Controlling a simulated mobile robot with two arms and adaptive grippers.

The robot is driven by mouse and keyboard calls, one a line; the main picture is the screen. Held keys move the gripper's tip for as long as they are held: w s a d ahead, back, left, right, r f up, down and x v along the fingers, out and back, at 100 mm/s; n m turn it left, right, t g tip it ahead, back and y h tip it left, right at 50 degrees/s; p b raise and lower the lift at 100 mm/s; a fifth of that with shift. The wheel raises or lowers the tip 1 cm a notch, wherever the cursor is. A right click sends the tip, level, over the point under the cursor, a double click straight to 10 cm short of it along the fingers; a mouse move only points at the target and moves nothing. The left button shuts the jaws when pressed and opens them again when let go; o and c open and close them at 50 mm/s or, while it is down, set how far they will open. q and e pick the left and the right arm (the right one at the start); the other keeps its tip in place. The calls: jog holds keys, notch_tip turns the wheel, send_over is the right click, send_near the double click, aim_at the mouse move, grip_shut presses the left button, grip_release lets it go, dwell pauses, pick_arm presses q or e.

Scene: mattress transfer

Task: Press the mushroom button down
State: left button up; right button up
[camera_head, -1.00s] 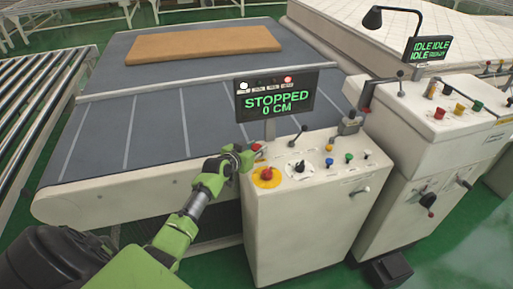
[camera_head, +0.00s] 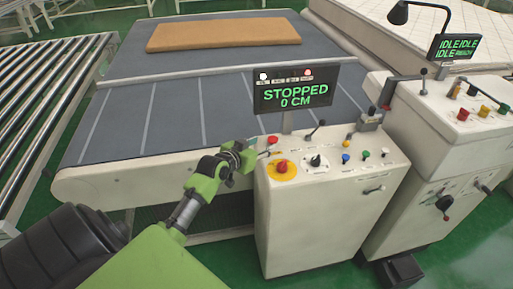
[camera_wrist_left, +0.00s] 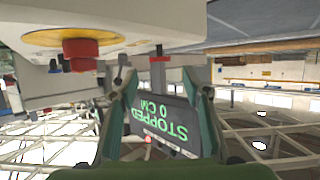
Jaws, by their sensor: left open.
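The mushroom button (camera_head: 283,167) is a red cap on a round yellow plate, at the near left of the white control console's sloped top. In the left wrist view, which is upside down, its red cap (camera_wrist_left: 80,54) is at upper left, outside the fingers. My left gripper (camera_head: 262,148) is open at the console's left edge, left of and slightly beyond the mushroom button. In the wrist view, a smaller red-topped control (camera_wrist_left: 159,59) lies between the fingertips (camera_wrist_left: 160,72); contact cannot be told. My right gripper is not in view.
The console screen (camera_head: 296,92) reads STOPPED 0 CM. Levers and coloured buttons (camera_head: 346,158) stand right of the mushroom button. A grey conveyor (camera_head: 180,115) with a tan mattress (camera_head: 222,34) lies behind. A second console (camera_head: 440,120) stands at right.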

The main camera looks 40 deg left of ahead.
pick_arm(q)
jog(key=v, duration=0.3)
jog(key=shift+s, duration=0.1)
dwell(0.5)
